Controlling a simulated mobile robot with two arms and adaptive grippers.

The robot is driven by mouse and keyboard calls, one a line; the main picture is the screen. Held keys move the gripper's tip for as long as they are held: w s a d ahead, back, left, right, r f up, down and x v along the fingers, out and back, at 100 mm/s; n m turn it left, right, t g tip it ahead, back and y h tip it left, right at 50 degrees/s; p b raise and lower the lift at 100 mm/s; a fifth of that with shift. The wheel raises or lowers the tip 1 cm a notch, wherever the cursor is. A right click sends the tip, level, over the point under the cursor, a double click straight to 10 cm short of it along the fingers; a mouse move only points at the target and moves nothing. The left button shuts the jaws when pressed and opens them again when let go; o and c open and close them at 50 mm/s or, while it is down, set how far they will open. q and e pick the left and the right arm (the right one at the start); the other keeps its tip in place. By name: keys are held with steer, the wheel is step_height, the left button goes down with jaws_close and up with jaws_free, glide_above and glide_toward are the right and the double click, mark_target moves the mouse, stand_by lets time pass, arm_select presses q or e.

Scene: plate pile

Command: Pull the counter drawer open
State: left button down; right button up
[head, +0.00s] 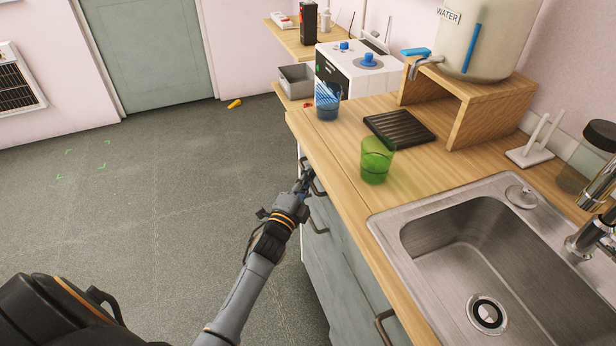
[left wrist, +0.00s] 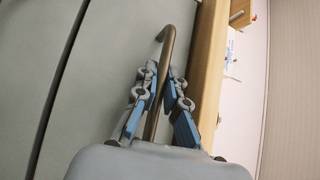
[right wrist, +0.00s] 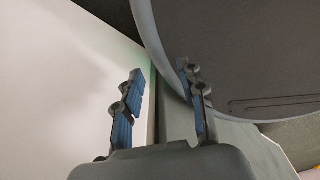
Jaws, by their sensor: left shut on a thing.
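The counter's grey drawer fronts (head: 335,262) stand below the wooden worktop in the head view and look about flush, though my arm hides part of them. My left gripper (head: 305,180) is at the upper drawer's handle (head: 319,189), close under the worktop edge. In the left wrist view the fingers of my left gripper (left wrist: 163,80) sit on both sides of the curved metal handle (left wrist: 167,38), shut on it. My right gripper (right wrist: 160,80) shows only in the right wrist view, with its fingers apart and nothing between them.
On the worktop (head: 335,158) stand a green cup (head: 376,162), a blue cup (head: 327,103) and a dark rack (head: 399,129). A steel sink (head: 440,235) is set in at the right. The floor (head: 160,200) left of the counter is clear near the drawers.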

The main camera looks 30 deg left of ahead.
arm_select(q)
steer(key=s+a+p, duration=0.2)
steer(key=s+a, duration=2)
steer(key=s, duration=0.2)
steer(key=shift+s+p, duration=0.3)
steer(key=shift+p, duration=0.1)
steer(key=shift+f, duration=0.1)
steer(key=c, duration=1.4)
jaws_free()
steer(key=shift+d, duration=0.1)
steer(key=s+f, duration=0.1)
steer(key=s, duration=1.1)
steer(key=shift+d+f, duration=0.3)
steer(key=shift+d, duration=0.1)
